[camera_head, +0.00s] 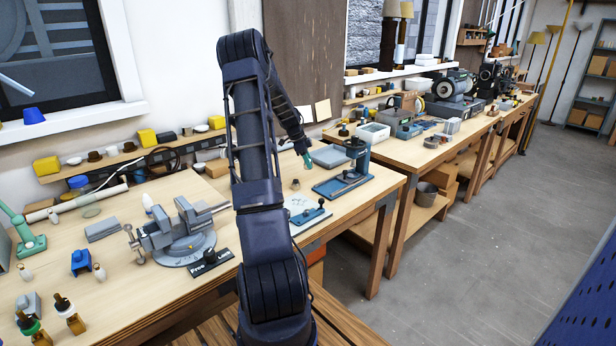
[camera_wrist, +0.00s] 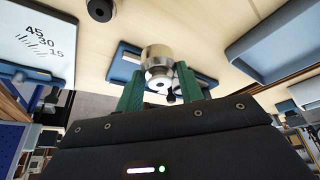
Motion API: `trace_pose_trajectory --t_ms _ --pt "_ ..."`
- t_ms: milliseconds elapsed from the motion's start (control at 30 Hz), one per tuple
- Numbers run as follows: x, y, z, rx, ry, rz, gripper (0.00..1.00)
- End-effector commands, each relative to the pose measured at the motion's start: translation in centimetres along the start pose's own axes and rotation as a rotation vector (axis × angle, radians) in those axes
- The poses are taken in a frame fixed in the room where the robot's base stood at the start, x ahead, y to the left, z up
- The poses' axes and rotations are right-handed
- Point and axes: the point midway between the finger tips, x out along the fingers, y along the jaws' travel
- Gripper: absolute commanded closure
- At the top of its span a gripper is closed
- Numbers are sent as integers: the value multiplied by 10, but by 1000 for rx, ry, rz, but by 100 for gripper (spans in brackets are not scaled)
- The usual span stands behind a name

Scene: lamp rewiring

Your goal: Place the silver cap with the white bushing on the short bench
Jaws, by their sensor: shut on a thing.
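My gripper (camera_wrist: 160,84) has its green fingers shut on a silver cap (camera_wrist: 158,56) in the wrist view. A pale ring with a dark hole shows at the cap's near end; I cannot tell surely if it is the white bushing. The wrist view shows the pale bench top (camera_wrist: 205,28) beyond the cap. I cannot tell how high the cap is, or which bench is the short one.
A blue-based press (camera_head: 345,180) and a grey-blue tray (camera_head: 328,156) stand close to my gripper. A small dark round part (camera_wrist: 102,8) and a white plate marked with angles (camera_wrist: 38,38) lie nearby. A vise (camera_head: 180,235) stands at left. A longer bench (camera_head: 440,150) runs beyond.

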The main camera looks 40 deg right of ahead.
Motion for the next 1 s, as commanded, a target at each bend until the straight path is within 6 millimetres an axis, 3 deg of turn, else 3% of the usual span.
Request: trace_pose_trajectory --t_ms 100,367,633,1000 --pt "18 0 7 1 -1 1 88" --pt "32 0 13 1 0 0 88" --pt "64 0 26 0 0 1 88" --pt "69 0 29 1 0 0 88"
